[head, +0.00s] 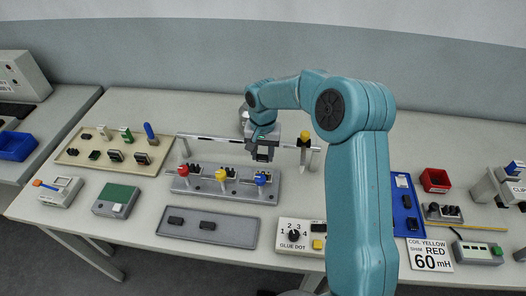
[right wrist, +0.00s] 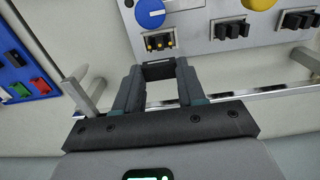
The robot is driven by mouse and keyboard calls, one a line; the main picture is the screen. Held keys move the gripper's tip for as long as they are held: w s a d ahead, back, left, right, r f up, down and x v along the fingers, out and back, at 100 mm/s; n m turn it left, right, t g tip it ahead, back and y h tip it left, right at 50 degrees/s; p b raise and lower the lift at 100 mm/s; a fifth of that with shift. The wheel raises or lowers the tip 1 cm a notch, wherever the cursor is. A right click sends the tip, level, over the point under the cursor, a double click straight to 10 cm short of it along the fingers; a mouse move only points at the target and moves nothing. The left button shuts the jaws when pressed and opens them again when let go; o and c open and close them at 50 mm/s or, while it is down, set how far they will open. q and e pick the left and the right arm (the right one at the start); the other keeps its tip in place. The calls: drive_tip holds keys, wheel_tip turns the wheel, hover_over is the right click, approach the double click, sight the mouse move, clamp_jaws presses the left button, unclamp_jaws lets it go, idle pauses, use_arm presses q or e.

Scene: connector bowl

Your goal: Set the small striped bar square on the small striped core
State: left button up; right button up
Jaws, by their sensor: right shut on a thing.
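My right gripper (head: 263,153) hangs over the grey fixture, just behind its blue knob. In the right wrist view its fingers (right wrist: 158,76) are shut on a small dark bar (right wrist: 158,70), held level between the tips. Its stripes cannot be made out. Just beyond the fingertips, a small dark core with yellow marks (right wrist: 158,43) sits on the fixture beside the blue knob (right wrist: 150,12). The bar looks apart from this core; the height of the gap cannot be told. My left gripper is not in view.
The grey fixture (head: 210,192) also holds other black cores (right wrist: 232,29), a red knob (head: 183,171) and a yellow knob (head: 221,175). A rail (head: 215,139) on posts runs behind it. A beige tray (head: 72,160), a grey tray (head: 230,235) and a blue tray (head: 399,222) hold parts.

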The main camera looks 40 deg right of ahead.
drive_tip(key=shift+f+b, duration=2.65)
drive_tip(key=shift+f, duration=0.8)
drive_tip(key=o, duration=1.1)
drive_tip(key=shift+o, duration=0.2)
wheel_tip(320, 180, up, 16)
drive_tip(key=shift+r, duration=0.25)
